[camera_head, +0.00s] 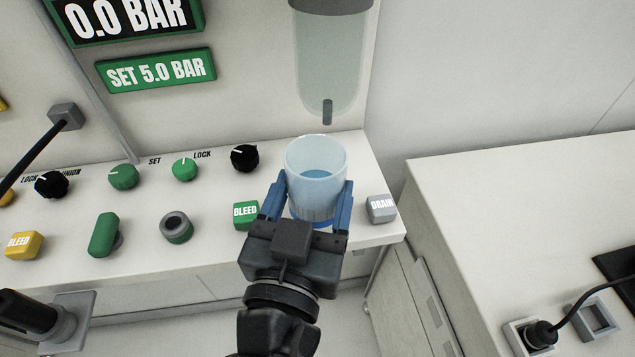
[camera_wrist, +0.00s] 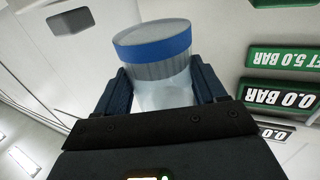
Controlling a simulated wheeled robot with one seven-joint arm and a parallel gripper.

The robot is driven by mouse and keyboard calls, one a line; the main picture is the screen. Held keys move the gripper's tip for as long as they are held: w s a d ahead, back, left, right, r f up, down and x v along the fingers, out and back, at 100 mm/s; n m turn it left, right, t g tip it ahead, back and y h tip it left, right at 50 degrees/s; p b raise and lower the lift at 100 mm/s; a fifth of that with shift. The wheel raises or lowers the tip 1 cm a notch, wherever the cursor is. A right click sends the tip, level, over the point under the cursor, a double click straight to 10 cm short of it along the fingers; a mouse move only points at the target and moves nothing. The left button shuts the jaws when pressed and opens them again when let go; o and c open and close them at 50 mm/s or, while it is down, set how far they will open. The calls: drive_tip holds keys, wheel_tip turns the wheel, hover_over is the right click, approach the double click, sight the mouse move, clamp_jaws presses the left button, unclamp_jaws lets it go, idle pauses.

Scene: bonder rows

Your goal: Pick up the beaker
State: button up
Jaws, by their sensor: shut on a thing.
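The beaker (camera_head: 316,160) is a clear cup with blue liquid in it, at the right end of the white panel shelf. My gripper (camera_head: 306,199) has its blue fingers on both sides of the beaker and is shut on it. The beaker looks upright, below a clear hanging bowl (camera_head: 330,65) with a dark drain tip. In the wrist view the beaker (camera_wrist: 155,55) shows between the fingers, with a blue band and a grey ribbed band. I cannot tell whether its base touches the shelf.
A green BLEED button (camera_head: 246,214) is close left of my gripper, and a grey DRAIN button (camera_head: 381,208) is close right. Several knobs line the shelf to the left. A white cabinet (camera_head: 500,200) with a black cable stands at right, past a gap.

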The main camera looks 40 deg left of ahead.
drive_tip(key=s+d+r, duration=0.3)
drive_tip(key=s+r, duration=0.1)
drive_tip(key=s, duration=0.2)
drive_tip(key=shift+s+d+b, duration=0.2)
drive_tip(key=shift+s+b, duration=0.15)
drive_tip(key=shift+b, duration=0.1)
idle(0.5)
